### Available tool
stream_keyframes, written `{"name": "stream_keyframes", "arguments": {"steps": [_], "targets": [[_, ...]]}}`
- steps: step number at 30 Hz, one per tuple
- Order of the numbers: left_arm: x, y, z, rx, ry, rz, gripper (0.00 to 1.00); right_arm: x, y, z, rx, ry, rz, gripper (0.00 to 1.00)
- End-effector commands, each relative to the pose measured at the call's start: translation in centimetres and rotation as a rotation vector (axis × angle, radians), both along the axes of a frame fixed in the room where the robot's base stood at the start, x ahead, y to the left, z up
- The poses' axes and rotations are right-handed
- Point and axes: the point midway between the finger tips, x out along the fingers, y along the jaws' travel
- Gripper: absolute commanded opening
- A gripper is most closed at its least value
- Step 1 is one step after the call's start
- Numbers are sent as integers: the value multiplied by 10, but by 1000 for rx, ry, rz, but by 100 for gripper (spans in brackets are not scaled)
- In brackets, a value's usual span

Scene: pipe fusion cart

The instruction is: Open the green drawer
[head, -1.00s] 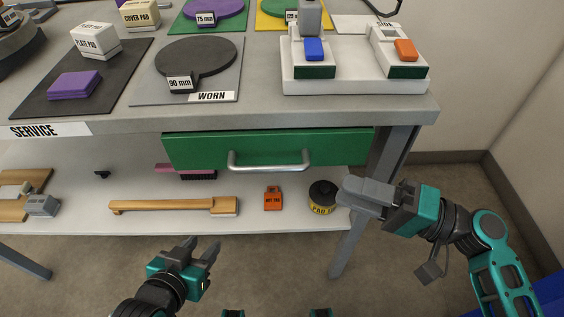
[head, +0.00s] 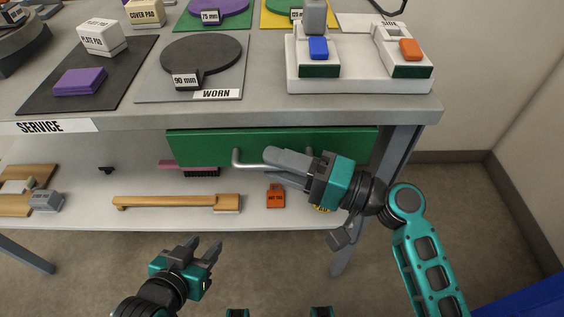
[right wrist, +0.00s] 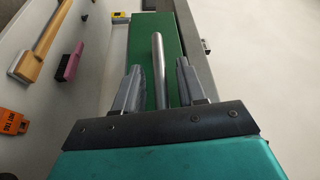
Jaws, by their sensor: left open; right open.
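The green drawer (head: 210,147) is shut beneath the tabletop, with a silver bar handle (head: 248,165) across its front. In the head view my right gripper (head: 272,163) lies in front of the handle and hides its right part. In the right wrist view the handle (right wrist: 159,75) runs between the two fingers of my right gripper (right wrist: 158,85), with a gap on both sides. The green drawer front (right wrist: 150,30) shows behind it. My right gripper is open. My left gripper (head: 208,250) is open and empty, low in front of the shelf.
The lower shelf (head: 95,212) holds a wooden-handled brush (head: 165,202), a pink brush (head: 180,166) and an orange tag (head: 276,197). A table leg (head: 395,150) stands right of the drawer. The tabletop (head: 265,110) overhangs above. Floor in front is clear.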

Motion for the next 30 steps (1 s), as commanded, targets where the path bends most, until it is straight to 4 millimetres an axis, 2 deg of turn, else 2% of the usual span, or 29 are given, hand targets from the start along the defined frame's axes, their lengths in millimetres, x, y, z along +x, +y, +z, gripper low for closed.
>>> {"name": "stream_keyframes", "arguments": {"steps": [5,18,30], "targets": [[0,0,0,0,0,0,43,0,0,0,0,0,0,40],[0,0,0,-2,0,1,43,0,0,0,0,0,0,0],[1,-2,1,-6,-2,5,43,0,-1,-1,-1,0,0,0]]}}
